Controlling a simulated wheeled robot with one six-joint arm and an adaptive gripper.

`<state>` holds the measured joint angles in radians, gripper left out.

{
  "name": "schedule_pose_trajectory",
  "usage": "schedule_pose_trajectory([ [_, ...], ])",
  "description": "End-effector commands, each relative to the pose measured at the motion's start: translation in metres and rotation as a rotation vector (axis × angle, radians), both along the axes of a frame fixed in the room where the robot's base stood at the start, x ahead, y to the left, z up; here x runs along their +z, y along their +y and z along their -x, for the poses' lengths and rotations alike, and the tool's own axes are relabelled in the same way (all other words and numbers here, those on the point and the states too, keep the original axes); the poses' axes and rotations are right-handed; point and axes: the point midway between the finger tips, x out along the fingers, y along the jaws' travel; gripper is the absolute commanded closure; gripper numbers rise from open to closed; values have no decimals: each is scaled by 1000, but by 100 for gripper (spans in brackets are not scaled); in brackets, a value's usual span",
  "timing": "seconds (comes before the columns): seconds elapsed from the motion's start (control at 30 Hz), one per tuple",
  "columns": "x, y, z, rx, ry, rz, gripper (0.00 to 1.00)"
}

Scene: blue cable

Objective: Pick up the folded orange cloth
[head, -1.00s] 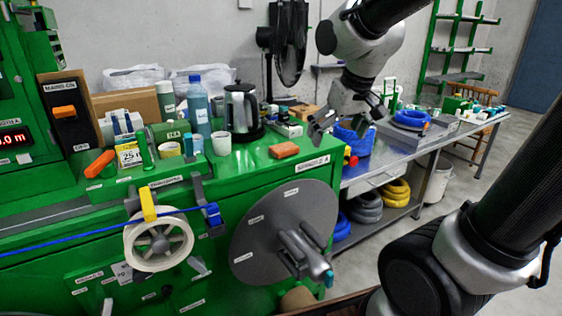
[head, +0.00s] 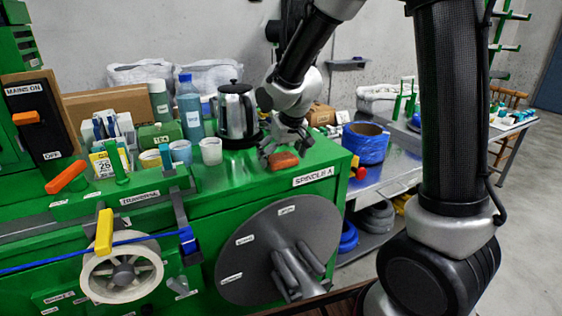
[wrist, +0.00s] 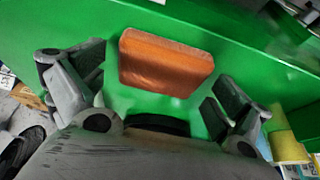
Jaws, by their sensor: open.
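The folded orange cloth (head: 284,160) lies on the green machine top near its right end, just above the SPINDLE A label. In the wrist view the cloth (wrist: 165,62) is a flat orange block on bare green surface, ahead of and between my fingers. My gripper (head: 286,145) is just above the cloth in the head view, pointing down. In the wrist view my gripper (wrist: 160,90) has its fingers spread wide on both sides of the cloth, apart from it and empty.
A kettle (head: 238,112) stands close to the left of my gripper, with a white cup (head: 211,151) beside it. Bottles and boxes stand farther left. A blue cable coil (head: 365,143) lies on the metal bench to the right. The green surface around the cloth is clear.

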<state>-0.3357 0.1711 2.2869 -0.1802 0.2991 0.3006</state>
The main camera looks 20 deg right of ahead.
Motion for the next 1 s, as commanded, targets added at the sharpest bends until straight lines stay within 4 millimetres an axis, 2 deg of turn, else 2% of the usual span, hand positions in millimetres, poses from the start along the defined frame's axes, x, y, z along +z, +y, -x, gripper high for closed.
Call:
schedule_pose_trajectory([
  [0.2,-1,0,0,0,0,0,2],
  [0.4,0,0,0,0,0,0,38],
  [0.43,0,0,0,0,0,0,40],
  [0.77,3,0,-1,-1,-2,-1,40],
  [0.87,16,0,-2,-2,-5,-2,40],
  [1.0,46,0,-2,-1,-7,-2,40],
])
